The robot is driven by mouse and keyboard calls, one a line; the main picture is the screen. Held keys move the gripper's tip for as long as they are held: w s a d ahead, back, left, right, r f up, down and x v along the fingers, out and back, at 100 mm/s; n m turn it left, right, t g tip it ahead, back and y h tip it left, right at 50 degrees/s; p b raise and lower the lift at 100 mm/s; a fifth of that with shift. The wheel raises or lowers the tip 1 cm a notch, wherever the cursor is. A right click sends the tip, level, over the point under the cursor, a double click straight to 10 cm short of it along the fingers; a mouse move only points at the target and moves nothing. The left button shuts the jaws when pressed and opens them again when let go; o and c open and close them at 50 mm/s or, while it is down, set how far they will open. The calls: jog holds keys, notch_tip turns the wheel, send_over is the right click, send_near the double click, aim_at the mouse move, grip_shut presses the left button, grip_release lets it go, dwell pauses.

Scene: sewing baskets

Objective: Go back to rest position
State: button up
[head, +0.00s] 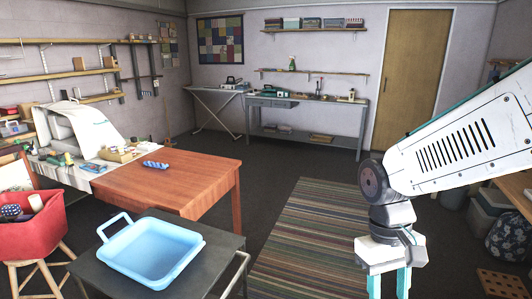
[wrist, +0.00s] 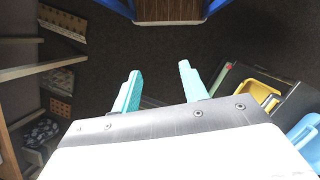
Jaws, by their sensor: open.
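My gripper (head: 389,290) is at the lower right of the head view, pointing down, to the right of the striped rug. Its two teal fingers are apart with nothing visible between them; the lower end is cut off by the frame edge. In the wrist view my gripper (wrist: 159,72) also shows spread, empty fingers with dark floor beyond them. The white arm comes in from the right edge of the head view.
A light-blue tray (head: 107,260) stands empty on a dark cart (head: 215,275) at front. A wooden table (head: 205,172) holds a blue item (head: 156,165). A red basket (head: 45,227) is at left. Grey bins (head: 490,210) stand at right. The striped rug (head: 310,235) is clear.

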jog(key=s+d+r+m+t, duration=0.1)
jog(key=s+d+r+t, duration=0.1)
jog(key=s+r, duration=0.2)
jog(key=s+d+r+m+t+y, duration=0.1)
jog(key=s+d+r+t, duration=0.1)
jog(key=s+r, duration=0.3)
jog(key=shift+s+d+r+t, duration=0.15)
jog(key=shift+d+r+t, duration=0.1)
jog(key=shift+t, duration=0.05)
